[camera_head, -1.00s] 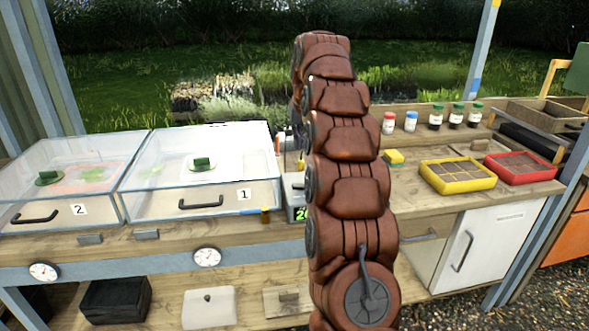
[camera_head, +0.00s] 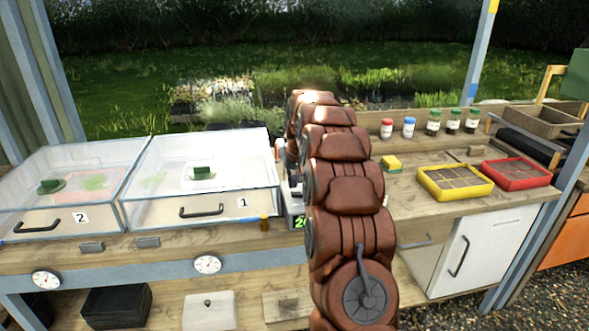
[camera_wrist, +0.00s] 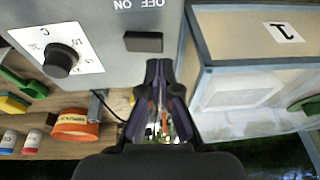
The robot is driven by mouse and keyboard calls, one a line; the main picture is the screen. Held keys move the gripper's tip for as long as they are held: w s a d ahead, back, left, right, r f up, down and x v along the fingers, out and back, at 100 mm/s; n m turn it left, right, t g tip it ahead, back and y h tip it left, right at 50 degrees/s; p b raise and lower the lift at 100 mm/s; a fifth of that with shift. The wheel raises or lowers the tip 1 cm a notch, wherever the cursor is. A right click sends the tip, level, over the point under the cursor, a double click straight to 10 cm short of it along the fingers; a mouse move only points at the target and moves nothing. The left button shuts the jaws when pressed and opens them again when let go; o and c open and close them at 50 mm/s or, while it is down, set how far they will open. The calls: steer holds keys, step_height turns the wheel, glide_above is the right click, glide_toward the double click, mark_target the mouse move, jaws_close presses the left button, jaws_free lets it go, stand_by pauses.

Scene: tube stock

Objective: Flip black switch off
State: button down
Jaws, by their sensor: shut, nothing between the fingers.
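The black switch (camera_wrist: 143,41) is a small dark rectangle on the grey control box (camera_wrist: 115,20), below an upside-down ON/OFF label, in the wrist view. My gripper (camera_wrist: 158,68) has its fingertips together, with nothing seen between them. In the picture they sit just below and right of the switch; whether they touch it I cannot tell. In the head view the control box (camera_head: 296,214) shows a green display beside my arm. My arm hides the switch and my gripper there.
A black dial (camera_wrist: 60,60) is on the box. A clear-lidded case marked 1 (camera_head: 205,180) stands close left of the box, and case 2 (camera_head: 70,185) further left. A yellow tray (camera_head: 455,181), a red tray (camera_head: 516,173) and several bottles are to the right.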

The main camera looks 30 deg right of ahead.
steer(key=shift+a+f, duration=0.15)
steer(key=shift+f, duration=0.7)
steer(key=shift+w+a+f+g+h+b, duration=0.15)
steer(key=shift+a+f+g+h+b, duration=0.15)
steer(key=shift+f+h+b, duration=0.25)
steer(key=shift+r, duration=0.15)
steer(key=shift+d, duration=0.1)
steer(key=shift+d, duration=0.1)
steer(key=shift+s+d+r, duration=0.3)
steer(key=shift+d+r, duration=0.05)
steer(key=shift+d, duration=0.3)
